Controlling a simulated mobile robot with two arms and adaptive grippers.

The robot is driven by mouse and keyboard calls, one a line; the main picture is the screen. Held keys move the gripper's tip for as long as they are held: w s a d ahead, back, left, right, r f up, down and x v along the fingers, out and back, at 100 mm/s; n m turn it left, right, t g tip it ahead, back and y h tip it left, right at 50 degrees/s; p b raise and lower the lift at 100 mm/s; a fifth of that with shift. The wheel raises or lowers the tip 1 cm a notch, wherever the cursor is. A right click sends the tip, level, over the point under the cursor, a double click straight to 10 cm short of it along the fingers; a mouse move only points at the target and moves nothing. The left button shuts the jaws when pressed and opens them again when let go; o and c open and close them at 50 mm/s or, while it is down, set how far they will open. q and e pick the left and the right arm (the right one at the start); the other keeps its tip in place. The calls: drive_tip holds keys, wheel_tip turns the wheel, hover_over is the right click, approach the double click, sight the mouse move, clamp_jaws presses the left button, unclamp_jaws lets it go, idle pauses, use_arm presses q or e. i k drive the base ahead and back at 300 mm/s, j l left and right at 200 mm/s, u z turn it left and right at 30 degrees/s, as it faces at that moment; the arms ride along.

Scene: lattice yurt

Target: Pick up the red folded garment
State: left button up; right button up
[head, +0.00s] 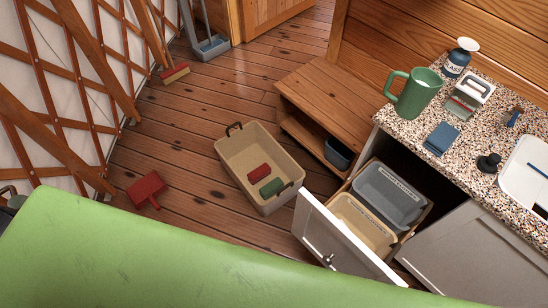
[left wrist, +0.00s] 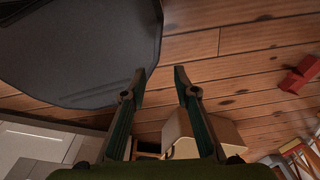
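The red folded garment (head: 259,172) lies inside the beige basket (head: 235,139) on the plank floor in the head view. A green folded garment (head: 271,187) lies close beside it, nearer the basket's front right corner. In the left wrist view my left gripper (left wrist: 159,80) has its two fingers spread, with only floor showing between the tips. A tan container, likely the basket (left wrist: 182,130), shows partly behind the fingers there; the red garment cannot be made out in that view. My right gripper is in neither view.
A red dustpan (head: 147,188) lies on the floor left of the basket. An open drawer (head: 335,240) with two bins stands right of it. A wooden bench (head: 340,95) and a speckled counter (head: 420,128) are beyond. Bare floor lies behind the basket.

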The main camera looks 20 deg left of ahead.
sight(258, 175)
drive_tip(key=i+j, duration=0.2)
drive_tip(key=i+j+z, duration=0.15)
drive_tip(key=j, duration=0.25)
drive_tip(key=i+j, duration=0.15)
drive_tip(key=j, duration=0.2)
drive_tip(key=i+j+z, duration=0.15)
drive_tip(key=j, duration=0.2)
drive_tip(key=i+j, duration=0.15)
drive_tip(key=j, duration=0.2)
drive_tip(key=i+j+z, duration=0.1)
drive_tip(key=j, duration=0.25)
drive_tip(key=i+j+z, duration=0.1)
drive_tip(key=j, duration=0.25)
drive_tip(key=i, duration=0.1)
